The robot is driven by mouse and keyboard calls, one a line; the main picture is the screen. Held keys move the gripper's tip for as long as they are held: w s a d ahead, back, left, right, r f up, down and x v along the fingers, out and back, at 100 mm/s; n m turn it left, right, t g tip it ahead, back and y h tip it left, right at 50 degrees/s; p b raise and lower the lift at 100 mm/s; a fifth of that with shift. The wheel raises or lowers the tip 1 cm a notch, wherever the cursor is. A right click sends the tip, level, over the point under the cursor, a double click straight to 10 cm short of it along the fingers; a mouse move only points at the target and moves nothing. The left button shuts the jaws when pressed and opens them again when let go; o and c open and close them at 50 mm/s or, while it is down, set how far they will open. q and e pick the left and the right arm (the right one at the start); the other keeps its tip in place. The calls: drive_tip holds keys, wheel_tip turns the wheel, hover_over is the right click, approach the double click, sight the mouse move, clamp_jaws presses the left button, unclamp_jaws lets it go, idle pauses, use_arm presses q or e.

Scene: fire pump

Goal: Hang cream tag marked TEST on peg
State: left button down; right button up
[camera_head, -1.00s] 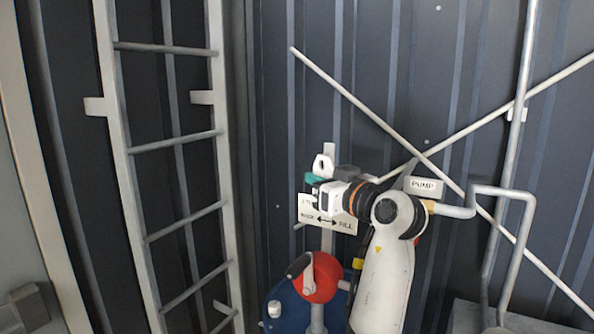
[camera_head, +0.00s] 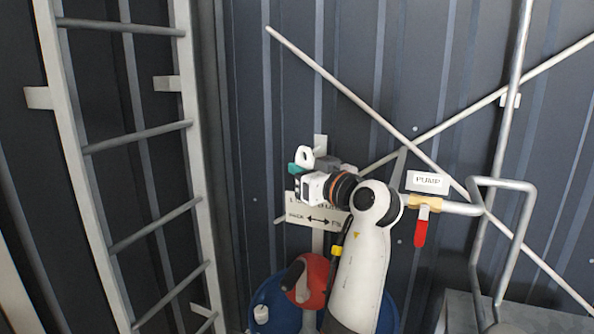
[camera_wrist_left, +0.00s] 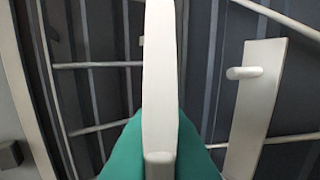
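My left gripper (camera_head: 301,170) has teal fingertips and is shut on a cream tag (camera_head: 304,154), held upright with its holed top showing. In the left wrist view the tag (camera_wrist_left: 160,70) is edge-on between the teal fingers, and no marking can be read. A short peg (camera_wrist_left: 244,72) sticks out of a pale upright plate (camera_wrist_left: 258,110) to the right of the tag there. The tag is apart from the peg in that picture. In the head view the plate's top (camera_head: 320,145) shows just behind and right of the tag; its peg cannot be made out. My right gripper is out of view.
A ladder (camera_head: 125,140) stands at the left. Below the gripper are a sign with a double arrow (camera_head: 300,212) and a red part (camera_head: 313,282). At the right are a PUMP sign (camera_head: 427,181), a red lever (camera_head: 421,228) and bent pipes (camera_head: 505,187). Crossed bars brace the wall.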

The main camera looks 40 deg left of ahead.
use_arm(q)
drive_tip(key=w, duration=0.2)
drive_tip(key=shift+w+a+p, duration=0.3)
drive_tip(key=shift+a+p, duration=0.05)
drive_tip(key=shift+w+a+f, duration=0.15)
drive_tip(key=shift+w+a, duration=0.05)
drive_tip(key=shift+w, duration=0.5)
drive_tip(key=shift+w+a+f, duration=0.1)
drive_tip(key=shift+w+a, duration=0.05)
drive_tip(key=shift+w, duration=0.5)
drive_tip(key=shift+w+a+f, duration=0.15)
drive_tip(key=shift+w+a, duration=0.05)
drive_tip(key=shift+w, duration=0.5)
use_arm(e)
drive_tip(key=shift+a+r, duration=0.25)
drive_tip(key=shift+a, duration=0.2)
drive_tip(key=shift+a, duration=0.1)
